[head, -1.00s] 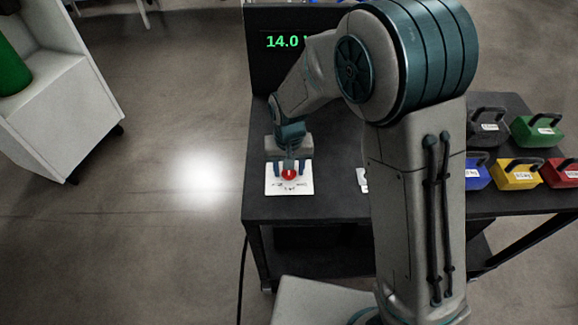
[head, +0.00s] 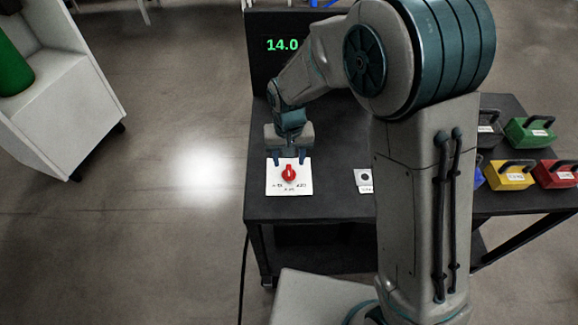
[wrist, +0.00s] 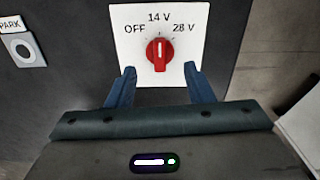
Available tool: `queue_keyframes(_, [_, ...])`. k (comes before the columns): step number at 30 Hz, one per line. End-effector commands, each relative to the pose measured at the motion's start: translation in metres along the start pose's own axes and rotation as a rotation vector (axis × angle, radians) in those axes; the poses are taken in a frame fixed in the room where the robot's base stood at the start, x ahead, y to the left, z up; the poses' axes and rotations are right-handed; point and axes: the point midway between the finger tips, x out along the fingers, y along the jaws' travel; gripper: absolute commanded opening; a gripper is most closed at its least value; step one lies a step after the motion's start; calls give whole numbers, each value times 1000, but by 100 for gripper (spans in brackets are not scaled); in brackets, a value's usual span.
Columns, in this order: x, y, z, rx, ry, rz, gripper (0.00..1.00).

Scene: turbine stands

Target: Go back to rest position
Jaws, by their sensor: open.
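My gripper (head: 290,157) is open and empty at the near left of the dark table, just behind a red rotary knob (head: 289,174) on a white panel (head: 305,187). In the wrist view, the two blue fingers of my gripper (wrist: 158,85) stand apart below the red knob (wrist: 159,54), which shows clear of them. The white panel (wrist: 190,20) is marked OFF, 14 V and 28 V, and the knob's white line points up at 14 V. The display (head: 280,45) behind the table reads 14.0 in green.
A small PARK plate (head: 364,180) lies right of the panel, partly behind my arm. Green (head: 530,132), yellow (head: 511,177) and red (head: 556,175) handled blocks stand at the table's right. A white cabinet (head: 70,100) stands at the left. Floor between cabinet and table is clear.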

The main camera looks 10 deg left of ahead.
Motion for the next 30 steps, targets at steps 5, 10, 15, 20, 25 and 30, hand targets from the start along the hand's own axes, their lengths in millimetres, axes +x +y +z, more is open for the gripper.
queue_keyframes(5, [0, 0, 0, 0, 0, 0, 47])
queue_keyframes(10, [-2, 2, 0, 2, 2, -1, 47])
queue_keyframes(15, [-26, 27, 6, 29, 26, -7, 47])
queue_keyframes(20, [-68, 74, 26, 79, 69, -13, 47])
queue_keyframes(25, [-106, 121, 60, 133, 116, -13, 47])
queue_keyframes(30, [-134, 159, 102, 186, 163, -5, 47])
